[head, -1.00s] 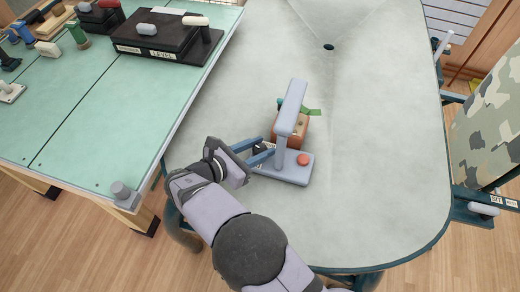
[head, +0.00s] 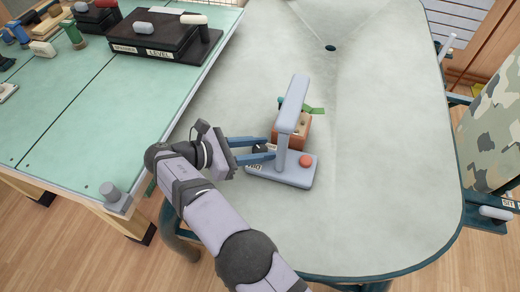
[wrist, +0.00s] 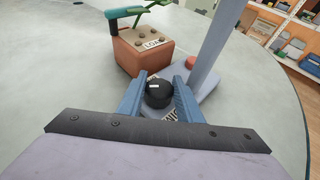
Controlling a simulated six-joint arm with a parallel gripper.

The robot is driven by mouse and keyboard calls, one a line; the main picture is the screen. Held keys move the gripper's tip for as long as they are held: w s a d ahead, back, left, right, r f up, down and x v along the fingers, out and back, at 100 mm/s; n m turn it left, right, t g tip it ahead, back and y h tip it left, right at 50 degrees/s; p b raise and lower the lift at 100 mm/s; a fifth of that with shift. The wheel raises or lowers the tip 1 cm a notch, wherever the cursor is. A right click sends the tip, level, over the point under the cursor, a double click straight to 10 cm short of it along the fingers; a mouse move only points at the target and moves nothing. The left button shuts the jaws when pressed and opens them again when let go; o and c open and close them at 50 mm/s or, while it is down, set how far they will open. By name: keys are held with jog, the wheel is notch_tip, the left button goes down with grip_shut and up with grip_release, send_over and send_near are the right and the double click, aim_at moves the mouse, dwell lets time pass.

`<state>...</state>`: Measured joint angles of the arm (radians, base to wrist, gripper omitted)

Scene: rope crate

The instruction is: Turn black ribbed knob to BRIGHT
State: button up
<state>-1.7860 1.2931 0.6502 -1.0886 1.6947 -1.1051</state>
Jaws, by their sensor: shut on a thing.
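The black ribbed knob (wrist: 158,93) sits on the grey-blue base of a lamp-like device (head: 296,178) on the pale table. My gripper (head: 266,149) reaches in from the left, its blue fingers on either side of the knob. In the wrist view my gripper (wrist: 163,82) is shut on the knob, one finger along each side. A white label on the base beside the knob is partly hidden by a finger, and I cannot read it.
The device's upright post and long head (head: 292,104) rise just right of my fingers. A brown box (head: 299,140) with a labelled top and a green strip stands behind it. A green workbench (head: 90,120) with a black LEVEL box (head: 160,38) is at left. The table is otherwise mostly clear.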

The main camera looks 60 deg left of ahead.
dwell(0.6)
jog(key=o, duration=1)
jog(key=shift+o, duration=0.2)
jog(key=shift+r+n+y+p, duration=0.2)
jog(key=shift+n+y+p, duration=0.3)
jog(key=shift+p, duration=0.5)
jog(key=shift+n+y+p, duration=0.5)
jog(key=shift+y+p, duration=0.3)
